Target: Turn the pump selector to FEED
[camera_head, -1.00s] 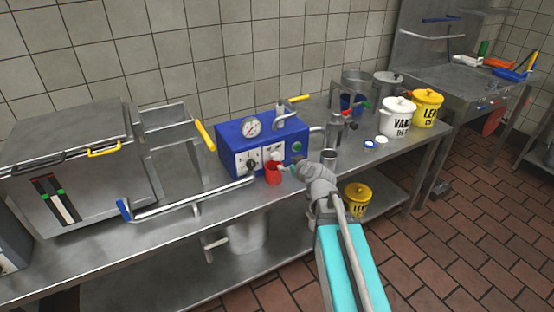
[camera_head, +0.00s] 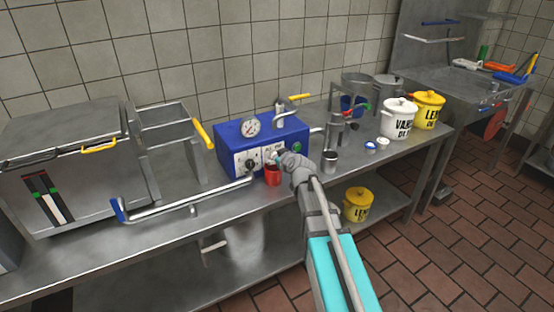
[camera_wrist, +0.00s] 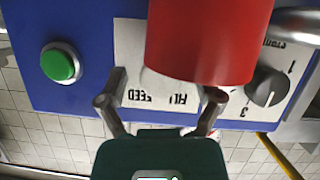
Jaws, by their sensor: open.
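The blue pump unit (camera_head: 233,138) stands on the steel counter with a gauge on top. Its white front panel carries upside-down FEED (camera_wrist: 136,95) and FILL (camera_wrist: 180,99) labels in the wrist view. I cannot make out the selector itself; my gripper covers that part of the panel in the head view and a red cup (camera_wrist: 205,40) covers part of it in the wrist view. My gripper (camera_head: 278,159) is open and empty in front of the panel, its fingers (camera_wrist: 162,92) on either side of the labels. I cannot tell whether it touches anything.
A numbered grey knob (camera_wrist: 268,87) and a green button (camera_wrist: 60,64) flank the labels. A steel cup (camera_head: 330,161) and a long steel pipe (camera_head: 190,199) are nearby.

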